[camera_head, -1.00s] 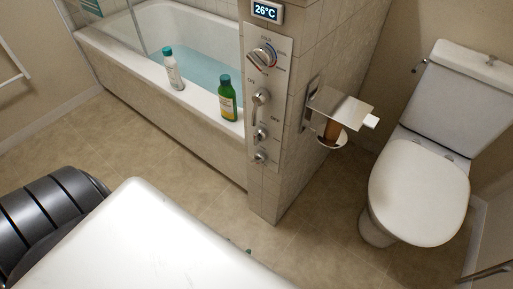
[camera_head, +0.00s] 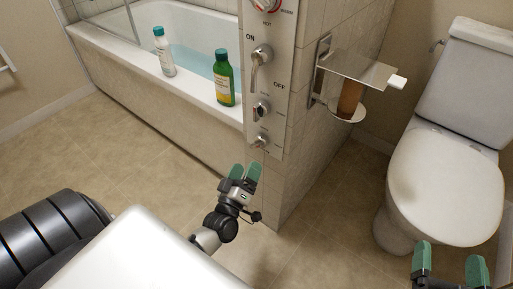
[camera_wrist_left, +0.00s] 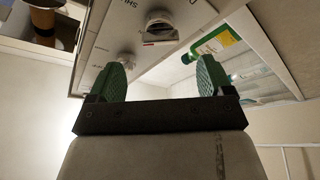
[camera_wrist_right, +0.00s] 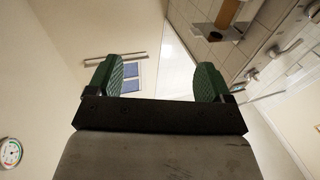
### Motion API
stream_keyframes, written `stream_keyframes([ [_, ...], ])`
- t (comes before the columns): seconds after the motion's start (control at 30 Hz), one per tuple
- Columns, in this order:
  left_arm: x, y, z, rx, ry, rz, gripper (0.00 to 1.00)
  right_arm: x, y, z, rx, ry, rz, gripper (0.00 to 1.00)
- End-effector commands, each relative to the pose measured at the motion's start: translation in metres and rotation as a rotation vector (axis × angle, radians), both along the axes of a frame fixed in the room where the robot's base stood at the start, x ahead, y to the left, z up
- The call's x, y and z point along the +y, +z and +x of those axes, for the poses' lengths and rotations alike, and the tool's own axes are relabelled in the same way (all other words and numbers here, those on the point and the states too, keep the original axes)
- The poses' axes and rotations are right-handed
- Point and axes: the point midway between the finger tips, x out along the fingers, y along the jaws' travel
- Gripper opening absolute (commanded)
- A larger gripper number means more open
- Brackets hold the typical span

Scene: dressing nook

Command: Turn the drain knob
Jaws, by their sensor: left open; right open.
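The control panel (camera_head: 281,95) on the tiled end wall carries several controls. A lever (camera_head: 261,68) sits between ON and OFF, a small knob with a dark face (camera_head: 261,108) is below it, and another small knob (camera_head: 260,142) is lowest. I cannot read which is the drain knob. My left gripper (camera_head: 246,172) is open and empty, just below the lowest knob and apart from it. In the left wrist view two knobs show beyond its fingers, one dark-faced (camera_wrist_left: 160,26) and one plain (camera_wrist_left: 125,61). My right gripper (camera_head: 449,262) is open and empty at the lower right.
A white bottle (camera_head: 164,52) and a green bottle (camera_head: 223,80) stand on the rim of the bathtub (camera_head: 112,50). A metal paper holder (camera_head: 356,68) sticks out right of the panel. The toilet (camera_head: 443,180) stands at the right. The floor (camera_head: 140,165) at left is clear.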

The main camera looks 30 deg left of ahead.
Motion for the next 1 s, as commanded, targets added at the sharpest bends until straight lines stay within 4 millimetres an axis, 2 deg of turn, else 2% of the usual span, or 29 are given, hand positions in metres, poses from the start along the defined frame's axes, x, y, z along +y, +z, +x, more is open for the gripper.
stream_keyframes([
  [0.2, 0.008, 0.012, 0.042, -0.003, 0.001, 0.000, 0.81, 0.003, 0.017, -0.002, -0.151, 0.009, 0.040, 0.81],
  [0.4, 0.013, 0.019, 0.069, 0.000, 0.000, 0.001, 0.81, 0.005, 0.032, -0.006, -0.272, 0.016, 0.074, 0.81],
  [0.6, 0.015, 0.023, 0.080, 0.002, 0.000, 0.001, 0.81, 0.005, 0.039, -0.008, -0.324, 0.020, 0.089, 0.81],
  [0.83, 0.015, 0.024, 0.080, 0.003, 0.001, 0.001, 0.81, 0.005, 0.040, -0.008, -0.327, 0.020, 0.089, 0.81],
  [0.87, 0.015, 0.024, 0.080, 0.003, 0.001, 0.001, 0.79, 0.005, 0.040, -0.008, -0.327, 0.020, 0.089, 0.81],
  [1.0, 0.015, 0.023, 0.080, 0.002, 0.000, 0.002, 0.58, 0.005, 0.040, -0.008, -0.326, 0.020, 0.089, 0.81],
])
